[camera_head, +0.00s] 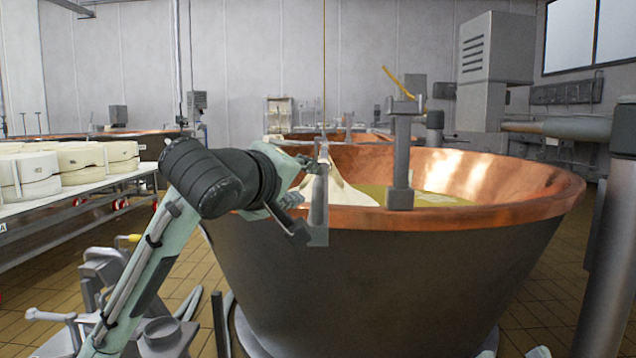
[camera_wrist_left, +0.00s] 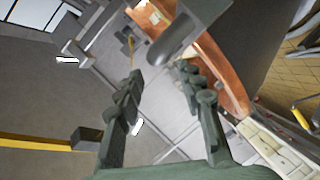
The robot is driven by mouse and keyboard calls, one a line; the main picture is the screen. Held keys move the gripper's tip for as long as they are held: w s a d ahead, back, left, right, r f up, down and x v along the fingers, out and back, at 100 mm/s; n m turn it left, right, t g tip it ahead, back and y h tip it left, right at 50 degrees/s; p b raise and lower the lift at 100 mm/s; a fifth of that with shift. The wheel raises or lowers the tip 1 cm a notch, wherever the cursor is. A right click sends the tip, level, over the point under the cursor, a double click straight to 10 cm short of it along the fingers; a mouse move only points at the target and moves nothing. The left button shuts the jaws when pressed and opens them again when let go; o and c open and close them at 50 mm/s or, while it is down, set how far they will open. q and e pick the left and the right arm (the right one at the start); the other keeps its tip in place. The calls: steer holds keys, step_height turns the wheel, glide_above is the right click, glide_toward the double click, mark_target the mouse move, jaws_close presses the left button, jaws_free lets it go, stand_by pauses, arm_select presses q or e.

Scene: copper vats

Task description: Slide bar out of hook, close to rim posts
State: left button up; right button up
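A large copper vat (camera_head: 440,215) holds yellowish liquid. A grey upright post with a bracket (camera_head: 318,205) is fixed at its near rim. A pale cloth (camera_head: 345,192) spreads from behind this post into the vat. A second grey post (camera_head: 401,160) with a crosspiece stands farther right. I cannot make out the bar and hook separately. My left gripper (camera_head: 300,197) is just left of the first post, fingers apart. In the left wrist view its fingers (camera_wrist_left: 160,75) are open with nothing between them; a rounded grey piece (camera_wrist_left: 178,38) lies beyond them. My right gripper is out of view.
A white table (camera_head: 80,188) with several pale round cheese moulds (camera_head: 97,157) stands at the left. Grey fittings (camera_head: 105,270) stand on the tiled floor below my left arm. A thick grey column (camera_head: 605,270) rises at the right edge.

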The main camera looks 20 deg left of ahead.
mark_target(318, 179)
arm_select(q)
steer(key=x, duration=0.7)
steer(key=shift+w+b, duration=0.25)
steer(key=shift+b, duration=0.15)
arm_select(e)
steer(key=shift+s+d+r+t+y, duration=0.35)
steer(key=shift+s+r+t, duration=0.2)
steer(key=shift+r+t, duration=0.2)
arm_select(q)
steer(key=shift+c, duration=0.5)
jaws_close()
